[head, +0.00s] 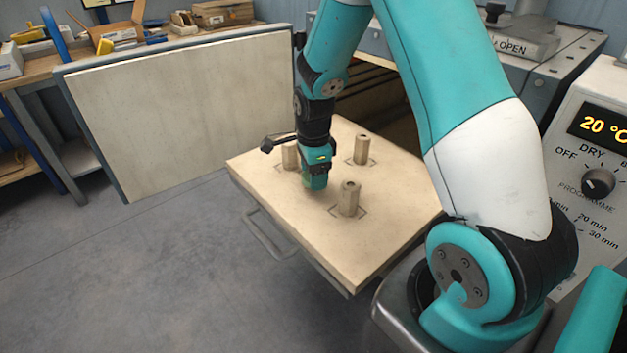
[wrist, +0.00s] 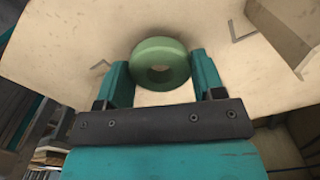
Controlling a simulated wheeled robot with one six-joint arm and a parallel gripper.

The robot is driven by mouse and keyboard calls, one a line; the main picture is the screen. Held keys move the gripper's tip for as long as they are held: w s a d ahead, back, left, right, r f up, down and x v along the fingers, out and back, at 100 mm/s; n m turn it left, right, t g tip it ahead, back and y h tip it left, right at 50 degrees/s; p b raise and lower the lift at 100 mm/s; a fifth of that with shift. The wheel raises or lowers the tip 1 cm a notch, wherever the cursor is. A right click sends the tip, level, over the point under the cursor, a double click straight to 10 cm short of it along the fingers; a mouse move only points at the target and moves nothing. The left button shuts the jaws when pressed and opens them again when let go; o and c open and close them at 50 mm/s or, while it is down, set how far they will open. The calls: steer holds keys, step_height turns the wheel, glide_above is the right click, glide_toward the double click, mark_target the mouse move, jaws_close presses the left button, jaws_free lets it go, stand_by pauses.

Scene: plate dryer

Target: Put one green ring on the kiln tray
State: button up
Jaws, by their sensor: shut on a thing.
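A green ring (wrist: 160,64) shows in the wrist view between the two teal fingers of my gripper (wrist: 160,80), which is shut on it. The tray is a pale slab pulled out of the dryer. I cannot tell whether the ring touches the tray.
Three pale posts stand on the tray: front (head: 350,198), back right (head: 361,150) and left (head: 290,155), the last partly behind my gripper. The open door (head: 180,110) is at left. A control panel (head: 598,182) reading 20 °C stands at right.

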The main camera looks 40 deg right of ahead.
steer(key=shift+f, duration=1.25)
steer(key=shift+f, duration=0.2)
steer(key=o, duration=0.9)
steer(key=shift+r, duration=0.15)
